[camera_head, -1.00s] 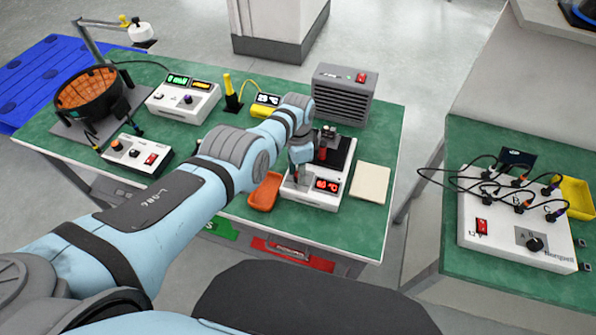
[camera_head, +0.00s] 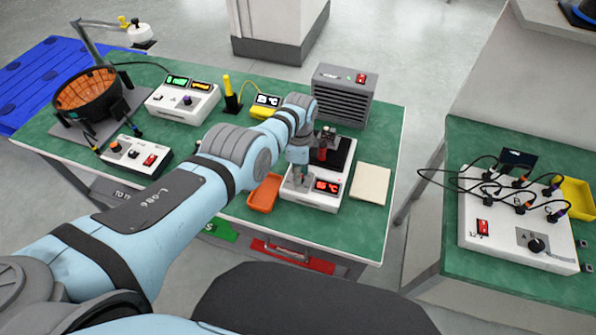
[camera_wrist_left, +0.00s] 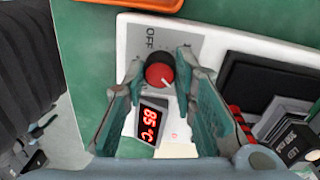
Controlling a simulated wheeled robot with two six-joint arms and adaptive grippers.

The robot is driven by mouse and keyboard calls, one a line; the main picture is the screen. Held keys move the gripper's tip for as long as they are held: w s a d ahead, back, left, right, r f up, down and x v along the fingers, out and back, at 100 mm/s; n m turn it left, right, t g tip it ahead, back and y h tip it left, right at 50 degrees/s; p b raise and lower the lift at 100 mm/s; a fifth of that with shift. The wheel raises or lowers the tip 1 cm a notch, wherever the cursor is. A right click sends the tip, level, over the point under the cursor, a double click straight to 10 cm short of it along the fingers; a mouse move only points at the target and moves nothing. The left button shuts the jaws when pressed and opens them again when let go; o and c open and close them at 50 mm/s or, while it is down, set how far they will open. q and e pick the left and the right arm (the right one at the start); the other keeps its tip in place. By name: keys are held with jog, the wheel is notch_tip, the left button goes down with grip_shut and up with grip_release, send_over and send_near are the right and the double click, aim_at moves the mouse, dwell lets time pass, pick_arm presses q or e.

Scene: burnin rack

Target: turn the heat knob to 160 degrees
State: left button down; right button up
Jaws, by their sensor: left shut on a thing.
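The heat knob (camera_wrist_left: 160,75) is a red cap in a dark ring on the white heater unit (camera_wrist_left: 215,45), with "OFF" printed beside it. A pale pointer mark shows on the cap. The unit's display (camera_wrist_left: 150,122) glows red and reads 85 °C; it also shows in the head view (camera_head: 327,186). My left gripper (camera_wrist_left: 160,68) is shut on the knob, one finger on each side, seen from above in the wrist view. In the head view my left gripper (camera_head: 300,180) is over the left part of the heater unit and hides the knob. My right gripper is not in view.
An orange tray (camera_head: 264,193) lies just left of the unit and a cream pad (camera_head: 371,184) just right. A dark plate (camera_head: 337,155) is on the unit's back part. A grey vented box (camera_head: 342,95) stands behind. Green table (camera_head: 225,180) shows around them.

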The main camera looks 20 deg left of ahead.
pick_arm(q)
jog(key=c, duration=1.3)
grip_release()
jog(key=shift+r, duration=0.1)
jog(key=shift+w+r, duration=0.15)
jog(key=shift+r, duration=0.1)
notch_tip(320, 180, up, 11)
jog(key=shift+w+r, duration=0.15)
